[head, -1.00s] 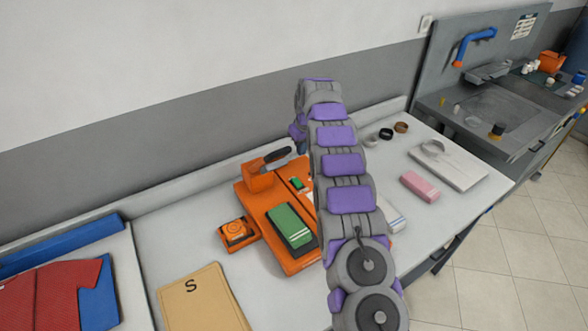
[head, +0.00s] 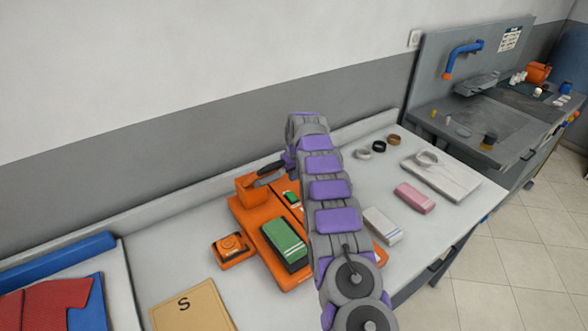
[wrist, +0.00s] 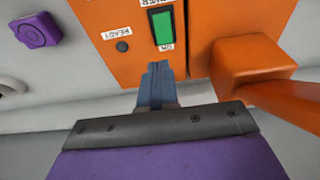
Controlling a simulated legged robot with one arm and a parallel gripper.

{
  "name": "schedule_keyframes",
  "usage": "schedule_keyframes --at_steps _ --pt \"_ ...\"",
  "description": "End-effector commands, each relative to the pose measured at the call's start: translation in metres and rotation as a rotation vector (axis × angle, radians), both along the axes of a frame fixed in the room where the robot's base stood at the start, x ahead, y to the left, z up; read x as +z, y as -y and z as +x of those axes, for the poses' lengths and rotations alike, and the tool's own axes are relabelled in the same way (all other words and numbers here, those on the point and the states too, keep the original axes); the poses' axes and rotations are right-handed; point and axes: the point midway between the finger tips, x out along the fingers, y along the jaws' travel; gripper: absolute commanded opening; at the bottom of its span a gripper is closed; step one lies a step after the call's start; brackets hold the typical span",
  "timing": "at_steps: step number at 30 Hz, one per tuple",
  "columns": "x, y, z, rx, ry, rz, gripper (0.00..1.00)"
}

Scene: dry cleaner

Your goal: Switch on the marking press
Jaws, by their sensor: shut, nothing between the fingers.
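The marking press (head: 248,222) is an orange machine on the white table, partly hidden behind my arm. It carries a green block (head: 285,240) and a small green switch (head: 291,199). In the wrist view the green rocker switch (wrist: 162,27) sits on the orange panel, with a partly cut-off label above and an "ON" label below. A dark round lamp (wrist: 122,46) marked "READY" is left of it. My gripper (wrist: 157,66) is shut and empty, its blue-grey tips just below the switch in the picture. Contact cannot be told. The head view hides the fingers.
An orange box with a handle (head: 251,190) rises beside the switch; in the wrist view this orange block (wrist: 250,58) is close on the right. A small orange device (head: 231,248), a pink block (head: 415,198) and a white block (head: 382,226) lie nearby.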

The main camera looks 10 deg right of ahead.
Motion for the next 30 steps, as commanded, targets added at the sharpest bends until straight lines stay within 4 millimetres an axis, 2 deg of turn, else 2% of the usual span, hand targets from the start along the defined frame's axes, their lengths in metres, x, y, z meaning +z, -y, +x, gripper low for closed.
schedule_keyframes --at_steps 1,3,10,15,30 --pt "-0.014 -0.001 0.001 0.000 -0.003 0.000 0.00" --pt "-0.027 -0.002 0.004 0.000 -0.001 0.000 0.00" --pt "-0.060 -0.005 0.010 0.001 -0.002 0.000 0.00" --pt "-0.067 -0.006 0.012 0.001 0.001 -0.001 0.00" --pt "-0.072 -0.005 0.012 -0.001 -0.002 -0.001 0.00"
